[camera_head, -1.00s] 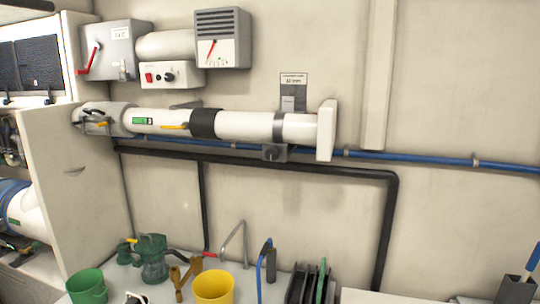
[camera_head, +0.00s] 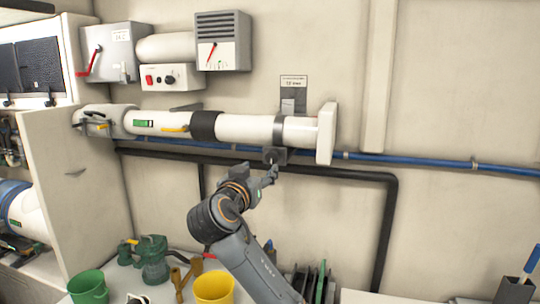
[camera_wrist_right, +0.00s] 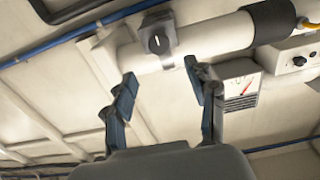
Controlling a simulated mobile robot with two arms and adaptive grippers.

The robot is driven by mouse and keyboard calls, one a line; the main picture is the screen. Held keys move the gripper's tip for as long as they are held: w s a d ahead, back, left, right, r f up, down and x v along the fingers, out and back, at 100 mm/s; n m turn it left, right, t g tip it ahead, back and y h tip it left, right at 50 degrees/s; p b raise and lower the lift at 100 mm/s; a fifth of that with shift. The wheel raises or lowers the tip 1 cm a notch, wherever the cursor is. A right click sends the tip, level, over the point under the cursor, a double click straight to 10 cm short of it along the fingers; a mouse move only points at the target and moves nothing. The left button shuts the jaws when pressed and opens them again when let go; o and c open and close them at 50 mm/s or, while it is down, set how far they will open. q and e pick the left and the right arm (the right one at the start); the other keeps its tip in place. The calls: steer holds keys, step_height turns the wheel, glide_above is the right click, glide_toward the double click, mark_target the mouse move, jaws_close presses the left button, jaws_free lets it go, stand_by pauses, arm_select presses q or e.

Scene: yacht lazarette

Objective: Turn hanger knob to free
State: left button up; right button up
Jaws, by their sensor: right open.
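The hanger knob (camera_wrist_right: 155,42) is a dark round knob with a light mark, on a grey clamp under the white pipe (camera_head: 245,128). In the head view the knob's dark block (camera_head: 280,156) sits below the pipe's right part, partly behind my right gripper (camera_head: 271,173). In the right wrist view my right gripper (camera_wrist_right: 160,90) is open. Its two fingers stand apart with nothing between them, and the knob shows beyond the fingertips, roughly centred between them. I cannot tell from these views whether a finger touches the knob. My left gripper is not in view.
A blue pipe (camera_head: 420,161) and a black pipe (camera_head: 345,171) run along the wall near the knob. A grey gauge box (camera_head: 222,40) and a switch box (camera_head: 172,77) hang above. A yellow bucket (camera_head: 213,288) and a green bucket (camera_head: 88,287) stand below.

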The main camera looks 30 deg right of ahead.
mark_target(271, 157)
steer(key=p+x, duration=0.3)
steer(key=x, duration=0.6)
steer(key=shift+w+d+r, duration=0.1)
steer(key=shift+w+d, duration=0.1)
steer(key=shift+w+d+p, duration=0.25)
steer(key=shift+d+p, duration=0.05)
steer(key=shift+d, duration=0.05)
steer(key=c, duration=1.1)
